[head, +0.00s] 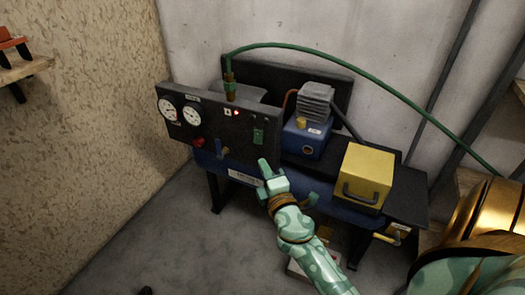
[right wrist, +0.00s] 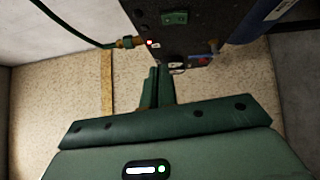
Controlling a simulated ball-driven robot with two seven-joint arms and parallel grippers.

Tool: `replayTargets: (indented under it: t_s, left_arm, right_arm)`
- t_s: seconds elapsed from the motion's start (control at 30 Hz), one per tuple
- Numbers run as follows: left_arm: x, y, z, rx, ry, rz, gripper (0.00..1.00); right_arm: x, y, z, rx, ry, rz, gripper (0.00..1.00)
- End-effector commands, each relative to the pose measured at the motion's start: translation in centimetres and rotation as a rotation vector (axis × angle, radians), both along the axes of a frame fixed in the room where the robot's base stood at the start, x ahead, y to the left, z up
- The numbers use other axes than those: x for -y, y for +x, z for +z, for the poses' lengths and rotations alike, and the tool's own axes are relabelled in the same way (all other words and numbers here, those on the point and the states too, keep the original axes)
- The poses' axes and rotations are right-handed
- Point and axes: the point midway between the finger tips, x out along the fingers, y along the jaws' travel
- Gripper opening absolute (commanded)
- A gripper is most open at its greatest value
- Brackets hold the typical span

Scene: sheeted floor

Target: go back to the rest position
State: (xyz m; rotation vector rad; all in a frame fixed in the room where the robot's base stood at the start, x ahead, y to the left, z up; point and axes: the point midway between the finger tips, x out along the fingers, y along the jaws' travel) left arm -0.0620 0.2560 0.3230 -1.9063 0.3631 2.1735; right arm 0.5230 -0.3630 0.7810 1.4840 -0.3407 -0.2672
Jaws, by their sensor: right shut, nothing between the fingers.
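My right gripper (head: 264,168) is shut and empty. It is in front of the lower right part of a dark control panel (head: 183,136), below the panel's green switch (head: 258,136). In the right wrist view its closed fingers (right wrist: 156,86) point toward the speckled wall, and the green switch (right wrist: 174,17) and a lit red lamp (right wrist: 151,43) show above them. I cannot tell from these views whether the fingers touch the panel. My left gripper is not in view.
The panel has two gauges (head: 180,112) and stands on a blue-edged bench (head: 235,175). A blue machine (head: 306,139) and a yellow box (head: 363,176) stand to the right. A green hose (head: 330,54) arches above.

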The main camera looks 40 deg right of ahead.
Motion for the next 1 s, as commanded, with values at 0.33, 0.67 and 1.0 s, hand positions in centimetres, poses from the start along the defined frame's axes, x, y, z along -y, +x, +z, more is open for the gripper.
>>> replayTargets:
  t_s: [0.33, 0.67, 1.0]
  left_arm:
    - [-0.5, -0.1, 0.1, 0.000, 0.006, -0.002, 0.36]
    - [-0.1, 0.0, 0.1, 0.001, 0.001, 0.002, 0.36]
    - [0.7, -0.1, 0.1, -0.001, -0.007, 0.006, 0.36]
  right_arm:
    - [0.0, 0.0, 0.0, 0.000, 0.000, 0.000, 0.00]
    - [-1.4, -0.7, -6.5, -0.108, 0.132, 0.036, 0.00]
    - [-7.8, -14.9, -32.0, -0.601, 0.707, -0.024, 0.00]
